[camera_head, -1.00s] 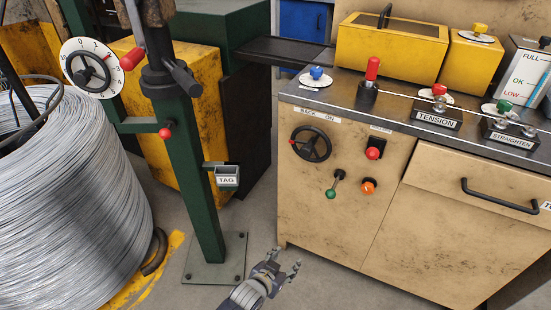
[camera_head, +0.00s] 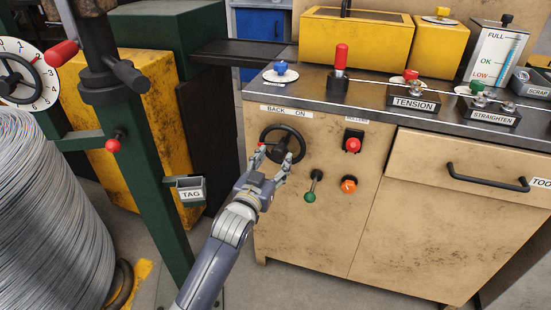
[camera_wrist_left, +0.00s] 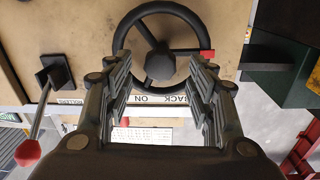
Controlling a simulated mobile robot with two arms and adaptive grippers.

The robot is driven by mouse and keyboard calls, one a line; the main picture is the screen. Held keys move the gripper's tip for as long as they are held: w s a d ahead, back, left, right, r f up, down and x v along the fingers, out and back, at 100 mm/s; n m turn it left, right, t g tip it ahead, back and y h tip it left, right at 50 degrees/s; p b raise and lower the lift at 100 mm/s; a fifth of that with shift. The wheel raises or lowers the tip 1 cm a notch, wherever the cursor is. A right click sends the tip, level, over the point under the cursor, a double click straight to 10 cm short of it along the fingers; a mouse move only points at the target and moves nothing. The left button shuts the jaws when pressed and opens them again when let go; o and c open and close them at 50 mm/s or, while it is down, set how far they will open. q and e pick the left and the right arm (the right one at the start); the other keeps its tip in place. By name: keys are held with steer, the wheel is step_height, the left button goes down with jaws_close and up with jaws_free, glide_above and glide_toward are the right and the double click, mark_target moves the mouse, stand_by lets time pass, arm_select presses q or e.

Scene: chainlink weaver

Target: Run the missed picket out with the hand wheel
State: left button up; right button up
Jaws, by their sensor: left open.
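The black hand wheel (camera_head: 294,144) is on the front of the tan cabinet, under a label reading BACK and ON. My left gripper (camera_head: 272,158) is in front of the wheel's lower left part in the head view. In the left wrist view the wheel (camera_wrist_left: 142,18) shows with its dark hub (camera_wrist_left: 160,65) between my open left fingers (camera_wrist_left: 160,75). The fingers stand apart on both sides of the hub; I cannot tell whether they touch the wheel. A red mark (camera_wrist_left: 207,54) shows at the wheel's rim. My right gripper is not in view. I cannot make out the picket.
Grey floor lies below.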

mark_target(281, 148)
arm_select(q)
steer(key=shift+x, duration=1.4)
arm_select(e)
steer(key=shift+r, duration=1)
arm_select(q)
steer(key=shift+c, duration=0.2)
jaws_close()
steer(key=shift+a, duration=0.1)
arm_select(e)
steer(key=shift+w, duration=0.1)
